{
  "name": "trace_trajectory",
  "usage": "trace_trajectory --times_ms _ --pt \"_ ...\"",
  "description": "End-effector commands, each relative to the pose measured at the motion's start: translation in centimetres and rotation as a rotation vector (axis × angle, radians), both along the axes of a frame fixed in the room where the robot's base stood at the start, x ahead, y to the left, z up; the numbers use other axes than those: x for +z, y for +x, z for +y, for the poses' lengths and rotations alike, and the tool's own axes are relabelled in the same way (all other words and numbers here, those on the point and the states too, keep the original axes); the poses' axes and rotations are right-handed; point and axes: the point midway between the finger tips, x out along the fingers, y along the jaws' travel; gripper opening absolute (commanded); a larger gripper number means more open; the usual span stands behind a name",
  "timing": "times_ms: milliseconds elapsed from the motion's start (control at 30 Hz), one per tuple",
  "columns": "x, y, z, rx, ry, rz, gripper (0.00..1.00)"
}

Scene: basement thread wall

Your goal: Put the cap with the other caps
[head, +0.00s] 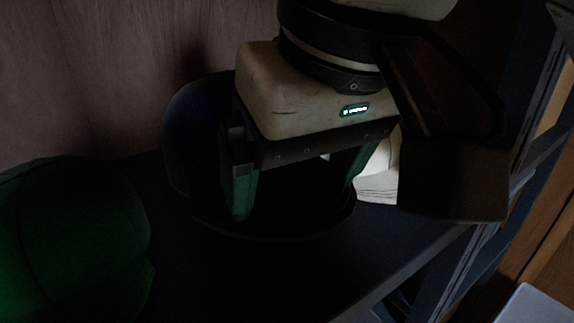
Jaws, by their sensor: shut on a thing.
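A dark blue cap (188,137) is on the dark shelf, mostly behind and below my gripper (293,198). Its rounded crown shows left of the gripper and its lower edge curves below the fingers. My gripper points down with its green fingers wide apart, shut on the blue cap; the exact grip is lost in shadow. A green cap (70,235) sits at the left front of the shelf, apart from the blue one. A pale, brightly lit thing (378,178), perhaps another cap, is partly hidden behind the right finger.
The dark shelf (215,280) has bare room in front of the blue cap, right of the green one. A wooden wall (110,75) stands behind. The shelf's edge runs along the right, with a dark frame and brown boards beyond. The light is very dim.

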Motion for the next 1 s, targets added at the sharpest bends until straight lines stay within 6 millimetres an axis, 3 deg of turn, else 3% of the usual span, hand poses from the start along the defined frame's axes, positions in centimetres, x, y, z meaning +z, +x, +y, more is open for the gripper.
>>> trace_trajectory --times_ms 333,567,933,967,1000 --pt "-2.9 1.8 1.6 -0.001 0.000 0.001 0.61" --pt "-5.7 1.9 1.6 -0.001 0.000 0.000 0.61" --pt "-6.2 1.9 1.6 -0.001 0.002 0.000 0.61" --pt "-6.2 1.8 1.6 -0.001 0.001 -0.001 0.93" --pt "-6.2 1.9 1.6 -0.001 0.001 -0.001 0.97"
